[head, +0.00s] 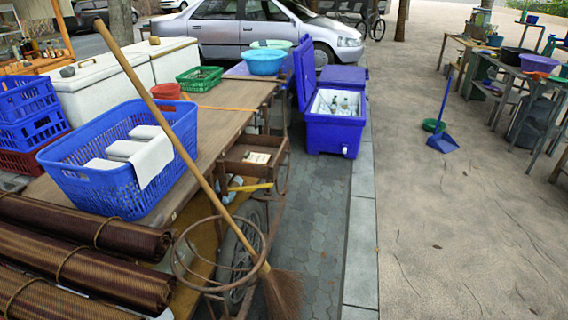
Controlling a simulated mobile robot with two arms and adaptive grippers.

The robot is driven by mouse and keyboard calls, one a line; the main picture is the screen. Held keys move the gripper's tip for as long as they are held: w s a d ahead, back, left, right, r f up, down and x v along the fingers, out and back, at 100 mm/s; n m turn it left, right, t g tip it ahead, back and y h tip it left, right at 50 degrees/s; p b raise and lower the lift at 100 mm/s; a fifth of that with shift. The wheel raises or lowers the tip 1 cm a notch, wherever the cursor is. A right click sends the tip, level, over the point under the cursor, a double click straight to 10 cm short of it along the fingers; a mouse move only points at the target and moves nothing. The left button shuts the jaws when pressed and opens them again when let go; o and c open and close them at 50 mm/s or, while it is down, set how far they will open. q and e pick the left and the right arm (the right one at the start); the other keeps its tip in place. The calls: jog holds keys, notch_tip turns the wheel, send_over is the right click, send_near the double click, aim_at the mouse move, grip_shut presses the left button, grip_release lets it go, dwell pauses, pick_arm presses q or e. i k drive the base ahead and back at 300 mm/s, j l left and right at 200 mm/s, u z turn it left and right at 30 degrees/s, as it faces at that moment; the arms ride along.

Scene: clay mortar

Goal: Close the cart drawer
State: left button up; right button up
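The wooden cart (215,120) runs along the left side, with a brown tabletop and a wheel below. Its small brown drawer (240,168) sticks out from the cart's right side, beneath the tabletop edge. The drawer is open, and a pale paper-like item (257,157) lies inside it. Neither of my grippers is in view.
A broom (283,290) leans diagonally across the cart in front of the drawer, beside a metal ring (176,262). A blue basket (75,178) with white cloths sits on the cart. An open blue cooler (333,132) stands beyond. The pavement to the right is mostly clear.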

aim_at(277, 147)
jog(key=l+u, duration=0.1)
jog(key=u, duration=0.3)
jog(key=i+l+u, duration=0.3)
jog(key=u, duration=0.2)
jog(key=i+l+u, duration=0.25)
jog(key=l+u, duration=0.25)
jog(key=j, duration=0.1)
